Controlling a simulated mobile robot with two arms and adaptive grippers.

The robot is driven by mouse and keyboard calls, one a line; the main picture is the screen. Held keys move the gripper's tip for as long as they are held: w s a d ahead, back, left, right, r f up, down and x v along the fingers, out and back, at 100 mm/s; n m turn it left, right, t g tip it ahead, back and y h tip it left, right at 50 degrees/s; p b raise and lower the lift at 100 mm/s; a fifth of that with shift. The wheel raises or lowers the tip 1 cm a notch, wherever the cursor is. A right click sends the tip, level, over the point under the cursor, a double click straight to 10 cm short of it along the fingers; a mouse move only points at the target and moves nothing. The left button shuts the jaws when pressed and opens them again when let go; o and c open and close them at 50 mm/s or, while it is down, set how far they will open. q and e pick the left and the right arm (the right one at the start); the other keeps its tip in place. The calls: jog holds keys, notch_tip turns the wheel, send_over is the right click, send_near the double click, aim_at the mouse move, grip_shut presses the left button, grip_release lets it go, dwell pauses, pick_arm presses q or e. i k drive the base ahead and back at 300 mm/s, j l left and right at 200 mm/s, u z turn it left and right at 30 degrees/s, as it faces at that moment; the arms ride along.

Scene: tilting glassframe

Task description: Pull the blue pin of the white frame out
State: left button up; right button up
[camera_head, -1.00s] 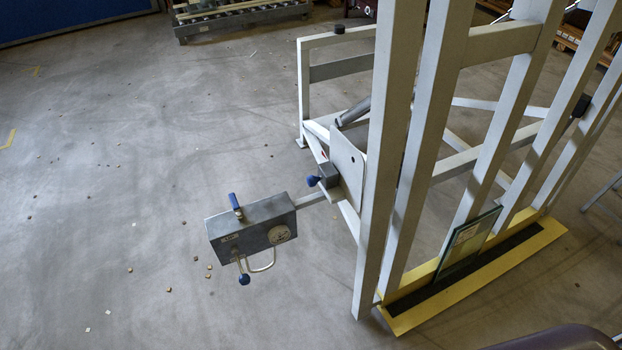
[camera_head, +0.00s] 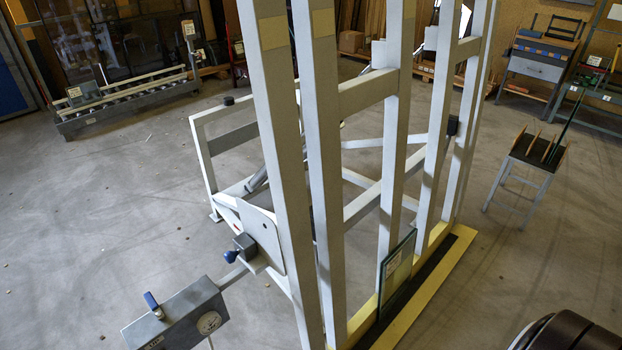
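The white frame (camera_head: 325,180) stands in the middle of the head view, with tall uprights and a braced rear part. The blue pin (camera_head: 231,256) shows as a blue knob at a small dark block (camera_head: 245,246), beside a white plate on the frame's lower left. A grey control box (camera_head: 178,318) with a blue lever (camera_head: 153,304) sits on an arm reaching left from the frame; its lower part is cut off by the picture edge. Neither of my grippers is in view.
A glass pane (camera_head: 396,268) leans on the frame's yellow-edged ledge (camera_head: 420,300). A roller conveyor (camera_head: 125,103) stands at the back left. A small stool-like rack (camera_head: 522,165) and workbenches stand at the right. The floor left of the frame is mostly clear.

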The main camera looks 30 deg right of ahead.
aim_at(231, 257)
jog(key=k+j+u, duration=0.1)
jog(key=j, duration=0.25)
jog(key=k+j+u, duration=0.1)
jog(key=j, duration=0.25)
jog(key=k+j, duration=0.15)
jog(key=j, duration=0.25)
jog(key=k+j+u, duration=0.15)
jog(key=j, duration=0.2)
jog(key=i, duration=0.05)
